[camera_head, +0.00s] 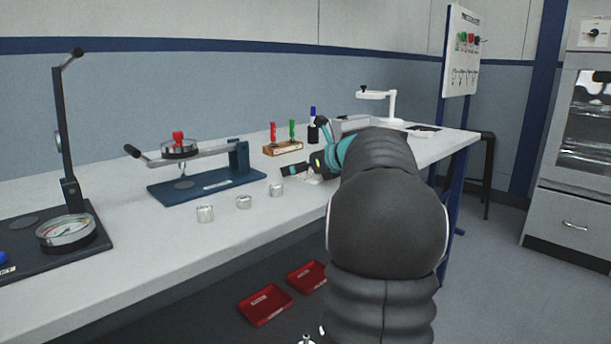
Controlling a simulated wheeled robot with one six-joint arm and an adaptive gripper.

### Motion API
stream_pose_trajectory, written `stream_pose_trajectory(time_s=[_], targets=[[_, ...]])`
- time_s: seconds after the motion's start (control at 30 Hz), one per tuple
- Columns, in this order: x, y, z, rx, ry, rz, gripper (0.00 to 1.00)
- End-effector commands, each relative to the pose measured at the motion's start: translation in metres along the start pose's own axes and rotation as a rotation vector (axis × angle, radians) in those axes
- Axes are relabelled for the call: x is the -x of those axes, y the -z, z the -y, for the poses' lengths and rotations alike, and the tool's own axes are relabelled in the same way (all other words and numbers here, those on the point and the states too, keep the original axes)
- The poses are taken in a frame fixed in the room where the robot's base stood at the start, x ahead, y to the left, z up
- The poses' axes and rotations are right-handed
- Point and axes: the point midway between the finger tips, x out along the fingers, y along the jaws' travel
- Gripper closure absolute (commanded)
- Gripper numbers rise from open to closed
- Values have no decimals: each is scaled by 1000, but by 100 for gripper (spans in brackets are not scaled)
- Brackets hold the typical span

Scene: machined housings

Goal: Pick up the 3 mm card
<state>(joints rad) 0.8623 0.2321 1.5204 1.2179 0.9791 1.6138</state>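I cannot make out a card marked 3 mm in the head view; the labels are too small to read. My arm reaches over the bench, and its far end with my gripper (294,171) is low over the bench top, to the right of the metal housings. A small pale item (310,179) lies just under it, partly covered; I cannot tell what it is or whether it is touched. The fingers are too small and dark to show whether they are open or shut. My arm hides part of the bench behind it.
A blue lever fixture (205,186), a dial gauge stand (66,233), a wooden rack (284,148) and a white magnifier stand (392,105) are on the bench. Red trays (265,304) lie below.

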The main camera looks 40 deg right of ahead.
Motion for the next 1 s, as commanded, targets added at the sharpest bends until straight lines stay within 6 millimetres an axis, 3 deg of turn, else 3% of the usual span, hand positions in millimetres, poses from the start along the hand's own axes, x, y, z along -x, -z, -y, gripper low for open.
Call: stream_pose_trajectory(time_s=[0.17, 0.37, 0.47, 0.57, 1.0], targets=[[0, 0, 0, 0, 1, 0, 0], [0, 0, 0, 0, 1, 0, 50], [0, 0, 0, 0, 1, 0, 60], [0, 1, 0, -1, 0, -1, 99], [0, 1, 0, -2, -1, -5, 99]])
